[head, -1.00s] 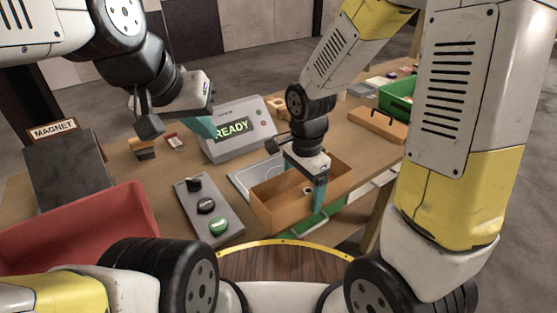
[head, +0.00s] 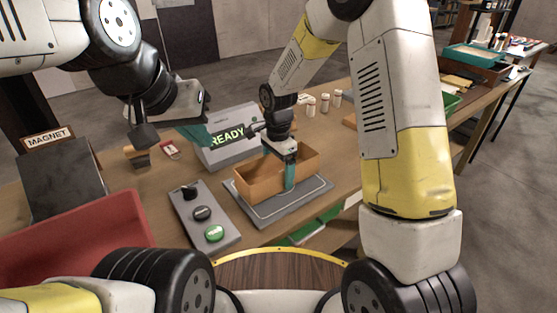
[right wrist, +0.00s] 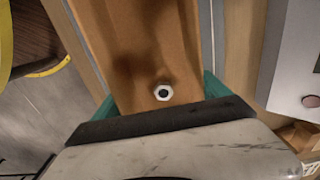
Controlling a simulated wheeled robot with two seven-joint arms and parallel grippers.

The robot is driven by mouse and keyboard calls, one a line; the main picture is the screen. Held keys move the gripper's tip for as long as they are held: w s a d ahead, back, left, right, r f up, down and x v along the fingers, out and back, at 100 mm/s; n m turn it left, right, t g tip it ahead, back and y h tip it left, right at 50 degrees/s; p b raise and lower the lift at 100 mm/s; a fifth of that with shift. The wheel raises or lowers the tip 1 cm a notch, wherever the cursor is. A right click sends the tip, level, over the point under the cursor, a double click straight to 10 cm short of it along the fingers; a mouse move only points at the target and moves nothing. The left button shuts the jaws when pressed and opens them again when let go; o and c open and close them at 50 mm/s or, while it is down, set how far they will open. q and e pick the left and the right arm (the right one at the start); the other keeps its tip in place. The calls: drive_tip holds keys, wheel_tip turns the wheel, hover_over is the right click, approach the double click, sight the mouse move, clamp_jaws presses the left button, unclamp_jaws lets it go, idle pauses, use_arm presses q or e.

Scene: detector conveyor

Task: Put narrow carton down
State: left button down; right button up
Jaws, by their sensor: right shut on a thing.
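The narrow carton (head: 258,188) is a long, open-topped orange-brown box. It is upright over the grey plate (head: 316,192); I cannot tell whether its base touches the plate. My right gripper (head: 287,168) is shut on the carton from above, with a teal finger against each long outer side. In the right wrist view the carton (right wrist: 135,40) runs between the teal fingers, and a hex nut (right wrist: 163,92) lies inside it. My left gripper (head: 195,133) hangs in front of the READY display, apart from the carton; its fingers overlap, so its opening is unclear.
A button panel (head: 185,222) stands left of the plate, and the READY display (head: 222,152) is behind it. A red bin (head: 85,235) and the MAGNET block (head: 62,178) are at left. Several small white-capped containers (head: 324,103) stand behind the carton.

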drive_tip(key=shift+f, duration=0.5)
drive_tip(key=shift+f, duration=0.15)
drive_tip(key=o, duration=1.3)
drive_tip(key=shift+c, duration=0.2)
drive_tip(key=s+d+r+n+t, duration=0.1)
drive_tip(key=d+r, duration=0.1)
drive_tip(key=r, duration=0.7)
drive_tip(key=s+d+r+n, duration=0.1)
drive_tip(key=s+d+r, duration=0.1)
drive_tip(key=r, duration=0.7)
drive_tip(key=s+d+r+n+t, duration=0.1)
drive_tip(key=s+d+r+n, duration=0.1)
drive_tip(key=s, duration=0.3)
drive_tip(key=s+d+r+n+t+y, duration=0.1)
drive_tip(key=s+d+r+n+t, duration=0.1)
drive_tip(key=s+d+r+n, duration=0.1)
drive_tip(key=s+d+r+n+t+y, duration=0.1)
drive_tip(key=s+d+r+n+t, duration=0.1)
drive_tip(key=s, duration=0.7)
drive_tip(key=d+r+n, duration=0.1)
drive_tip(key=d+n, duration=0.1)
drive_tip(key=d, duration=0.1)
drive_tip(key=shift+d+r, duration=0.25)
drive_tip(key=shift+d, duration=0.05)
